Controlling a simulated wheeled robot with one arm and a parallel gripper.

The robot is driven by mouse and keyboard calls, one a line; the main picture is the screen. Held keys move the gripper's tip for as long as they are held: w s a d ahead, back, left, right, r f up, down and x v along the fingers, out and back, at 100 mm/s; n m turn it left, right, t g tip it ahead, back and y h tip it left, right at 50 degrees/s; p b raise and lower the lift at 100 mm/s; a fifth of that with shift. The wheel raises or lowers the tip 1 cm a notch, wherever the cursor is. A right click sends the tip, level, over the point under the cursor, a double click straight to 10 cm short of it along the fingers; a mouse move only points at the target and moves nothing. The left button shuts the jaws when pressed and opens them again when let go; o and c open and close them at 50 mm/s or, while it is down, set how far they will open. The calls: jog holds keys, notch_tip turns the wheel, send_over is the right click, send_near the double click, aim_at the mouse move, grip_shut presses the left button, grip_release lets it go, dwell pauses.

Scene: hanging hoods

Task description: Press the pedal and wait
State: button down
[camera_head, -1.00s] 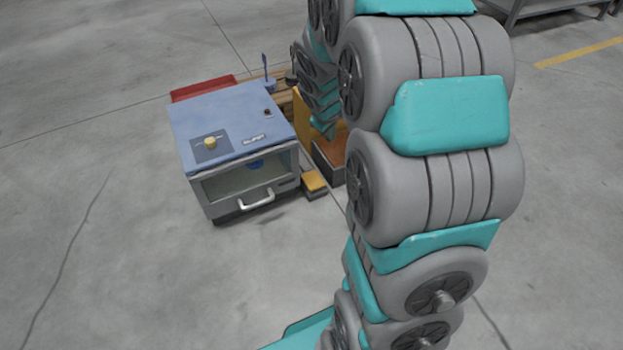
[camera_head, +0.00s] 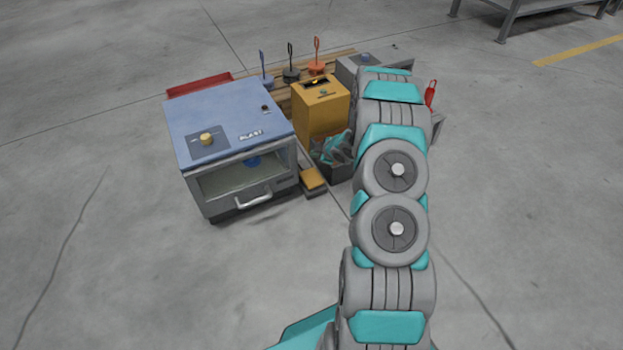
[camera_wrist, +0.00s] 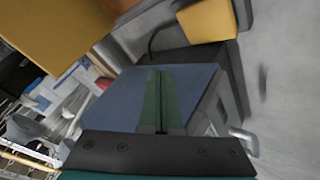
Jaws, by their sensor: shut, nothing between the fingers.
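The yellow pedal (camera_head: 313,179) sits low on the floor on a dark base, right of the blue blast cabinet (camera_head: 225,115). In the wrist view the yellow pedal pad (camera_wrist: 208,20) is at the upper right, beyond the fingers and to their right. My gripper (camera_wrist: 161,80) has its two green fingers together and empty, seen against the blue cabinet. It is not touching the pedal in that view. In the head view, teal and grey parts of my arm show over the dark bin beside the pedal; the fingertips cannot be made out there.
A yellow box (camera_head: 320,108) stands behind the pedal and fills the wrist view's upper left (camera_wrist: 60,30). A red tray (camera_head: 200,85) and several coloured hooked tools (camera_head: 290,70) are at the back. Open concrete floor lies in front and left of the cabinet.

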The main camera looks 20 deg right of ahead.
jog(key=shift+a+f, duration=0.1)
jog(key=shift+f, duration=0.3)
jog(key=b, duration=0.5)
send_over(311, 176)
jog(key=s, duration=0.2)
jog(key=f, duration=0.7)
jog(key=shift+w+d+f, duration=0.15)
jog(key=shift+d+f, duration=0.1)
jog(key=shift+f, duration=0.05)
jog(key=shift+f+b, duration=0.3)
jog(key=shift+f, duration=0.3)
jog(key=shift+f, duration=0.1)
dwell(0.6)
jog(key=shift+f, duration=0.3)
jog(key=shift+f+b, duration=0.35)
jog(key=shift+f, duration=0.5)
dwell(0.9)
jog(key=shift+r, duration=0.1)
jog(key=shift+r+p, duration=0.7)
jog(key=shift+r, duration=0.5)
